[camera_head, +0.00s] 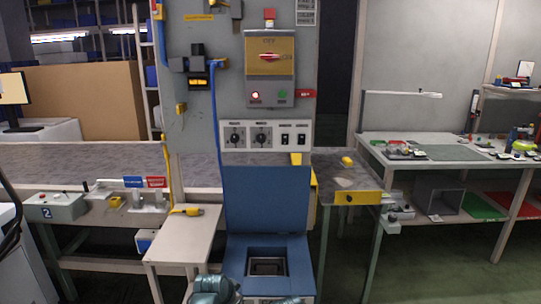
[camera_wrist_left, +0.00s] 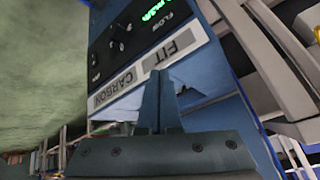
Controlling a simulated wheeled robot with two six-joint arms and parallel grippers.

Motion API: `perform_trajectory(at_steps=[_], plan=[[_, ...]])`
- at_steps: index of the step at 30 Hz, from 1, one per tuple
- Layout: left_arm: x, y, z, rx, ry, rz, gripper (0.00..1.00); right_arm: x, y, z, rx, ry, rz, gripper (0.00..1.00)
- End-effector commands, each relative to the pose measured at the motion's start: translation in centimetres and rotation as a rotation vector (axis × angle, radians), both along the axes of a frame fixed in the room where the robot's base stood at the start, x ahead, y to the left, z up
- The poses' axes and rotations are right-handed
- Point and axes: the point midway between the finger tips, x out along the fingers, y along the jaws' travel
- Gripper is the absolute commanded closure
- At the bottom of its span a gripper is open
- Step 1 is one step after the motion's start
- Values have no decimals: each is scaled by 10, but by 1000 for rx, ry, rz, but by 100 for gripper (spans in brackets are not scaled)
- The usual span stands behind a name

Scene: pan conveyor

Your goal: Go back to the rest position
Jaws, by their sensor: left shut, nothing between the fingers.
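In the left wrist view my left gripper (camera_wrist_left: 159,78) is shut, its two dark fingers together with nothing between them. It is in front of a blue machine face that carries a dark panel (camera_wrist_left: 125,35) with a green readout. A label strip (camera_wrist_left: 145,72) reading "FIT" and "CARBON" is behind the fingertips. In the head view only a teal piece of my arm shows at the bottom edge, in front of the blue machine (camera_head: 267,195); no fingers can be made out there. My right gripper is in neither view.
The blue machine has a dark square opening (camera_head: 267,267). A pale side table (camera_head: 187,240) with a yellow tool (camera_head: 195,211) stands to its left. A conveyor belt (camera_head: 85,157) runs behind. A workbench (camera_head: 440,150) is at the right, with open green floor in front.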

Motion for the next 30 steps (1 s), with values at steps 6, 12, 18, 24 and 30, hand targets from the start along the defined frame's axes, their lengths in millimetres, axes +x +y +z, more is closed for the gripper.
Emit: perform_trajectory(at_steps=[6, 12, 18, 24, 30], plan=[[-83, 44, -32, -47, 358, 337, 100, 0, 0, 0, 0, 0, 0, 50], [-142, 66, -27, -30, 572, 596, 100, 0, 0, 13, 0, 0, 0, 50], [-147, 42, 16, 9, 581, 532, 100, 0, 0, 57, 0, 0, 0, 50], [-160, 14, 70, 61, 597, 463, 100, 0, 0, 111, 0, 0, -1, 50], [-178, -16, 132, 127, 613, 381, 100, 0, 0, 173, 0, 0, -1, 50]])
